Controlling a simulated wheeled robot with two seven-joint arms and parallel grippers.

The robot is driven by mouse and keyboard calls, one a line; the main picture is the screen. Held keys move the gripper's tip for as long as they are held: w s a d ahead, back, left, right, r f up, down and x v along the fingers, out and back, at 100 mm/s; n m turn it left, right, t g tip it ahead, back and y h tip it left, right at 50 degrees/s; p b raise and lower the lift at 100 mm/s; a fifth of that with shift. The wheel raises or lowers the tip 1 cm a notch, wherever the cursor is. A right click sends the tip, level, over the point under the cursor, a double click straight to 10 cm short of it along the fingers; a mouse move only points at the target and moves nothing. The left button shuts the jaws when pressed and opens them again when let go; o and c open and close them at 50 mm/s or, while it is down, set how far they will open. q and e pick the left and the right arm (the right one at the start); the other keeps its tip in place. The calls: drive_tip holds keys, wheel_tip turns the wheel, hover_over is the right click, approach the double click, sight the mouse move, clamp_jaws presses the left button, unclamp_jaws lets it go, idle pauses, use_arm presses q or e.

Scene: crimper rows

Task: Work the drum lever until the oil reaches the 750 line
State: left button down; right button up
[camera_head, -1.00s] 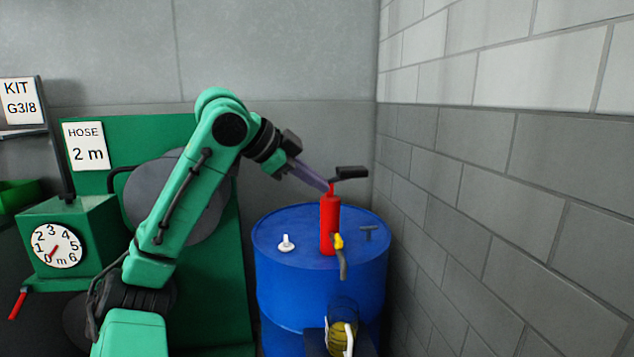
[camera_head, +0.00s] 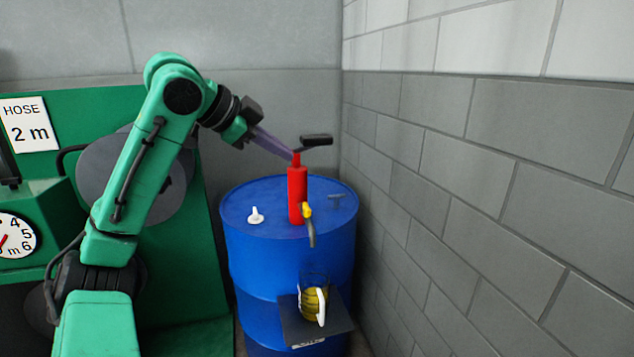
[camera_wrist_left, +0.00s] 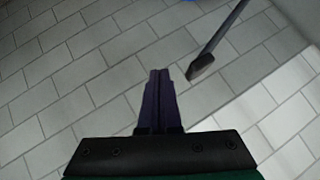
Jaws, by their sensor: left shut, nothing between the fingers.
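The blue drum (camera_head: 250,240) stands by the wall corner with a red pump (camera_head: 297,195) upright on its lid. The pump's lever (camera_head: 316,140) has a black grip and sticks out at the top, tilted slightly up to the right. Under the spout (camera_head: 311,236), a clear jug (camera_head: 314,299) with a white handle holds yellow oil; its lines are too small to read. My left gripper (camera_head: 291,156), with purple fingers, is shut and empty beside the pump top. In the left wrist view the lever (camera_wrist_left: 206,62) shows to the right of the shut fingers, apart from them.
The jug stands on a dark shelf (camera_head: 342,322) at the drum's front. A white fitting (camera_head: 255,214) and a dark T-shaped one (camera_head: 336,199) are on the lid. A block wall (camera_head: 500,180) is close on the right. A green hose reel stand (camera_head: 60,110) is at left.

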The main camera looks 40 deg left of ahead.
use_arm(q)
drive_tip(key=w+a+f+n+t+y+p, duration=0.1)
drive_tip(key=w+f+n+y+p, duration=0.25)
drive_tip(key=w+n, duration=0.2)
drive_tip(key=w+a+f+n+y+p, duration=0.1)
drive_tip(key=w+f+n+y+p, duration=0.3)
drive_tip(key=w, duration=0.3)
drive_tip(key=d+r+n+g+y+p, duration=0.1)
drive_tip(key=d+r+n+y+p, duration=0.35)
drive_tip(key=d+r+n, duration=0.35)
drive_tip(key=s+d+r+n+g+y+p, duration=0.1)
drive_tip(key=s+d+r+n+y+p, duration=0.15)
drive_tip(key=s+r, duration=0.55)
drive_tip(key=w+a+f+p, duration=0.5)
drive_tip(key=w+a+f, duration=0.1)
drive_tip(key=a, duration=0.2)
drive_tip(key=shift+w+f+p, duration=0.15)
drive_tip(key=shift+f+p, duration=0.15)
drive_tip(key=shift+p, duration=0.05)
